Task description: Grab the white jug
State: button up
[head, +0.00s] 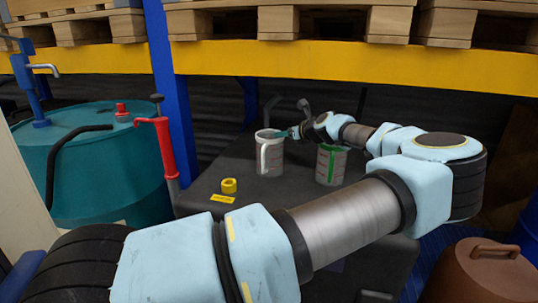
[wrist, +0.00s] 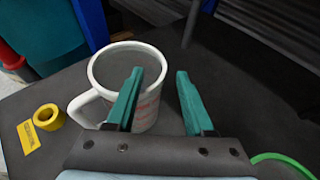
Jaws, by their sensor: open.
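The white jug (head: 270,158) stands upright on the dark surface, its handle toward the left front; in the wrist view the jug (wrist: 97,82) shows its open top and red markings. My gripper (head: 288,133) is at the jug's upper right side, open and empty. In the wrist view the gripper (wrist: 160,72) has one teal finger across the jug's mouth and right wall, and the other to the right of the jug. The right rim lies between them in the picture. I cannot tell whether the left finger is inside the jug or above it.
A jug with a green handle (head: 331,163) stands close to the right, under my arm. A yellow ring (head: 229,185) and yellow label (head: 222,198) lie at the left front. A teal drum (head: 95,165), red pump (head: 165,145) and blue post (head: 172,90) stand left.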

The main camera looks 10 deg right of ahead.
jog(key=shift+w+a+f, duration=0.1)
jog(key=shift+w+f, duration=0.1)
jog(key=shift+w, duration=0.2)
grip_shut()
jog(key=shift+s+a+f, duration=0.1)
jog(key=shift+f, duration=0.1)
dwell(1.0)
